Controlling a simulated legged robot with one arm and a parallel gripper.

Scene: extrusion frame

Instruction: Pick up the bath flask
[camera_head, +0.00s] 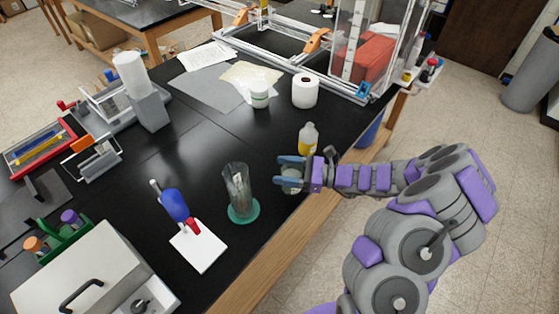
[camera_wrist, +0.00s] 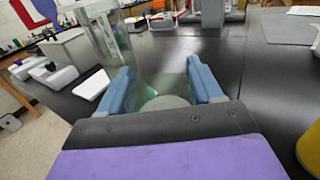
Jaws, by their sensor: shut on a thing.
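The bath flask (camera_head: 291,181) is a small, clear glass vessel near the front edge of the black bench. My gripper (camera_head: 290,171) is around it from the right, with blue fingers on either side, shut on it. In the wrist view the flask (camera_wrist: 165,100) shows faintly between the two blue fingers (camera_wrist: 160,88); its see-through walls make its outline hard to follow. The flask appears to be at bench level; I cannot tell whether it touches the bench.
A tall glass cylinder on a green base (camera_head: 241,192) stands close to the left of my gripper. A yellow bottle (camera_head: 308,140) stands just behind. A paper roll (camera_head: 305,91) and white jar (camera_head: 260,95) stand farther back.

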